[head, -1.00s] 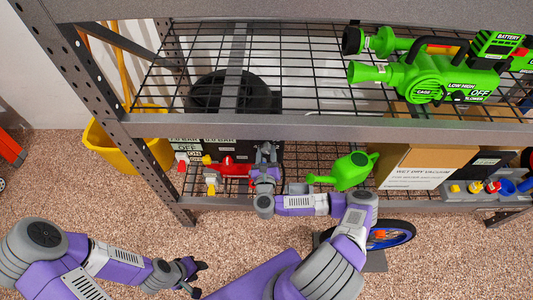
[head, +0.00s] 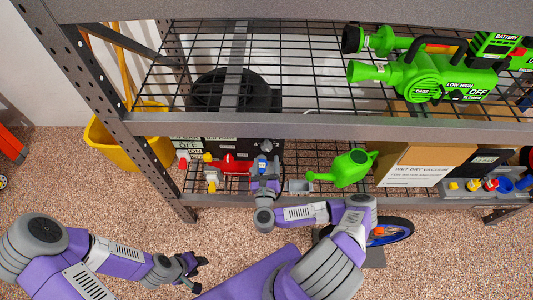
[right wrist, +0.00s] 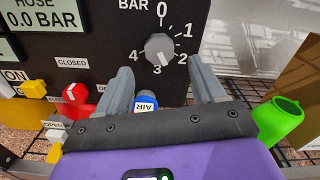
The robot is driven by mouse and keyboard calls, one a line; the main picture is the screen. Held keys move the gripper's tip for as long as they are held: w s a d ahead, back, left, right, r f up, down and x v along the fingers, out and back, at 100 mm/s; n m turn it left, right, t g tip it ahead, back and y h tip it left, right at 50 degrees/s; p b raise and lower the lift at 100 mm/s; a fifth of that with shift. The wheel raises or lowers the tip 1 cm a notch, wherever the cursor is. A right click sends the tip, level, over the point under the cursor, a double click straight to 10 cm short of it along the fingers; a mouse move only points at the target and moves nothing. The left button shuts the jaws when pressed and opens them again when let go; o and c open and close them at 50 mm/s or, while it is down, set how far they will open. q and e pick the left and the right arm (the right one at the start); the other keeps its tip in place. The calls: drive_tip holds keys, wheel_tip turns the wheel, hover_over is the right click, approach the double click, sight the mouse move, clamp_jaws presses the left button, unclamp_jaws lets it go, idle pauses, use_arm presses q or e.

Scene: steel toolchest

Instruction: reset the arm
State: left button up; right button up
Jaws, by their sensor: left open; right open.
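My right gripper (head: 265,163) is over the lower wire shelf, in front of a black control panel (head: 245,150). In the right wrist view, its two grey fingers (right wrist: 163,88) are spread apart with nothing gripped. A grey dial (right wrist: 161,48) on the panel lies beyond the fingertips, and a blue and white AIR fitting (right wrist: 146,103) shows between the fingers, partly hidden by the gripper body. Contact with the fitting cannot be told. My left gripper (head: 194,268) is open and empty over the speckled floor, in front of the shelf.
A green watering can (head: 350,168) stands right of my right gripper. Red and yellow valves (head: 229,166) are on its left. The upper shelf edge (head: 330,130) runs above the arm. A cardboard box (head: 425,157) is further right. A yellow bucket (head: 125,148) stands left of the rack.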

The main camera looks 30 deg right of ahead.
drive_tip(key=shift+v, duration=0.95)
drive_tip(key=s+a+f+n+g+y+p, duration=0.1)
drive_tip(key=a+f+n+y, duration=0.1)
drive_tip(key=a+n+y, duration=0.6)
drive_tip(key=a+f+n+g+y+p, duration=0.1)
drive_tip(key=a+f+n+y, duration=0.1)
drive_tip(key=a+n+y, duration=0.65)
drive_tip(key=s+a+f+n+g+p, duration=0.1)
drive_tip(key=s+a+f+n+g, duration=0.3)
drive_tip(key=s+n+g, duration=0.65)
drive_tip(key=s+d+r+n+g+h+p, duration=0.1)
drive_tip(key=s+d+r+n+g+h, duration=0.1)
drive_tip(key=n, duration=0.7)
drive_tip(key=s+d+h, duration=0.1)
drive_tip(key=s+d, duration=0.1)
drive_tip(key=shift+d+n+p, duration=0.35)
drive_tip(key=shift+n, duration=0.05)
